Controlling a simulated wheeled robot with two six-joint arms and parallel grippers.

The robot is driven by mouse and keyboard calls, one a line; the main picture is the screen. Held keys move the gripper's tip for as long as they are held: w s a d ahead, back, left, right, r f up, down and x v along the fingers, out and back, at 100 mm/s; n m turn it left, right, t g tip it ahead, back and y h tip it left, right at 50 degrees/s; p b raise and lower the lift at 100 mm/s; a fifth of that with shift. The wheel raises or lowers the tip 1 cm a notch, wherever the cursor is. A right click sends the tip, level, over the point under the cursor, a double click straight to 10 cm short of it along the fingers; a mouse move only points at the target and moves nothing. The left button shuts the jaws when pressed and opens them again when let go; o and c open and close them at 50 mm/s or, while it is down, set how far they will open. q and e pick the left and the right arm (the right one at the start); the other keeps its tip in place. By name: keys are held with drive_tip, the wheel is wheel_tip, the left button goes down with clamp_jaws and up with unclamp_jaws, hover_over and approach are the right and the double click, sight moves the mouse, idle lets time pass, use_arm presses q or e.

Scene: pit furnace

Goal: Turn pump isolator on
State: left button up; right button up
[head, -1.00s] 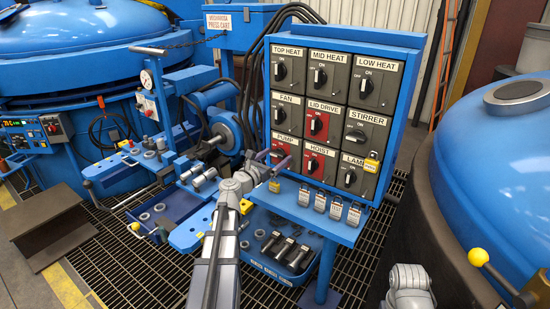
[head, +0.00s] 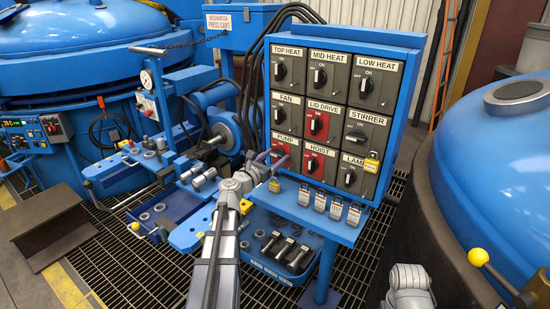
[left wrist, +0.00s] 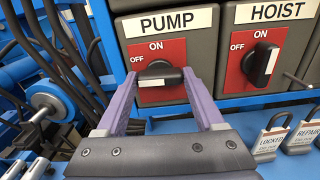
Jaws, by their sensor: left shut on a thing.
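The pump isolator (left wrist: 158,77) is a black rotary handle with a white mark on a red plate, under the PUMP label (left wrist: 166,22). In the left wrist view its handle lies nearly level, below ON and near the OFF side. My left gripper (left wrist: 143,68) has its purple fingers on either side of the handle and is shut on it. In the head view the left gripper (head: 270,158) is at the lower left switch of the panel (head: 343,115), partly covering the pump switch. My right gripper is not in view.
The HOIST switch (left wrist: 262,63) is close on the right. Hoses and a press cart stand left; a blue furnace lid (head: 505,170) stands right.

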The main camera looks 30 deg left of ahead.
use_arm(q)
drive_tip(key=m, duration=0.4)
drive_tip(key=shift+m, duration=0.4)
drive_tip(key=m, duration=0.8)
drive_tip(key=shift+m, duration=2.3)
drive_tip(key=o, duration=1.4)
drive_tip(key=s, duration=0.7)
drive_tip(key=shift+s+a, duration=0.3)
drive_tip(key=shift+s, duration=0.1)
